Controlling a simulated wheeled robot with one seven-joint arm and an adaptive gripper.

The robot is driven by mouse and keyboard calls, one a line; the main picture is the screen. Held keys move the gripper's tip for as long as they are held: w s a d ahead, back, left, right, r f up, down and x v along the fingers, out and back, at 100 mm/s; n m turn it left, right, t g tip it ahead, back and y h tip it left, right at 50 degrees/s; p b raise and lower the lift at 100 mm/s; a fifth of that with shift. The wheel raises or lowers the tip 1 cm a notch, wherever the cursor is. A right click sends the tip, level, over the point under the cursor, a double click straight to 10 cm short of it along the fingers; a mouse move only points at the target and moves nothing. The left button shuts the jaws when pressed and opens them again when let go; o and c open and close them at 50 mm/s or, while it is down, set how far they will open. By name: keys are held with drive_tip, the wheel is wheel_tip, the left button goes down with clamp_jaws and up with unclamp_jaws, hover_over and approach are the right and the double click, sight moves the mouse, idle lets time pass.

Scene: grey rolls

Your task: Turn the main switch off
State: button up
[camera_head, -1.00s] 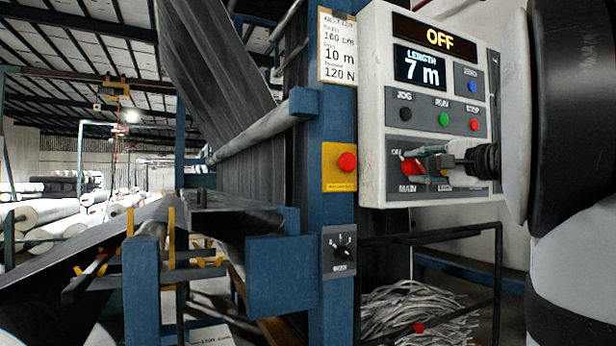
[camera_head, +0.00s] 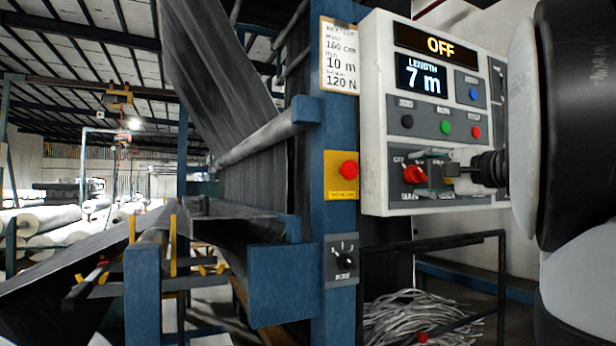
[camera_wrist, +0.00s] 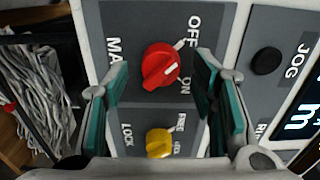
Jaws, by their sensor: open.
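The main switch is a red knob (camera_wrist: 160,66) on a grey plate marked OFF and ON. Its white mark slants up and right in the wrist view, roughly toward the OFF side. The knob also shows at the lower left of the control box in the head view (camera_head: 413,174). My gripper (camera_wrist: 162,63) is open, with one green-padded finger on each side of the knob and visible gaps between. In the head view my gripper (camera_head: 428,171) is at the box's lower face and partly covers the switch plate. Whether a fingertip touches the plate is unclear.
A yellow lock knob (camera_wrist: 159,143) sits just below the red one. A black JOG button (camera_wrist: 266,61) is to the right. The control box (camera_head: 376,120) displays OFF and 7 m. A red button on a yellow plate (camera_head: 342,190) is left of the box.

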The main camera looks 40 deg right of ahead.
drive_tip(key=v, duration=1.1)
drive_tip(key=shift+a, duration=0.2)
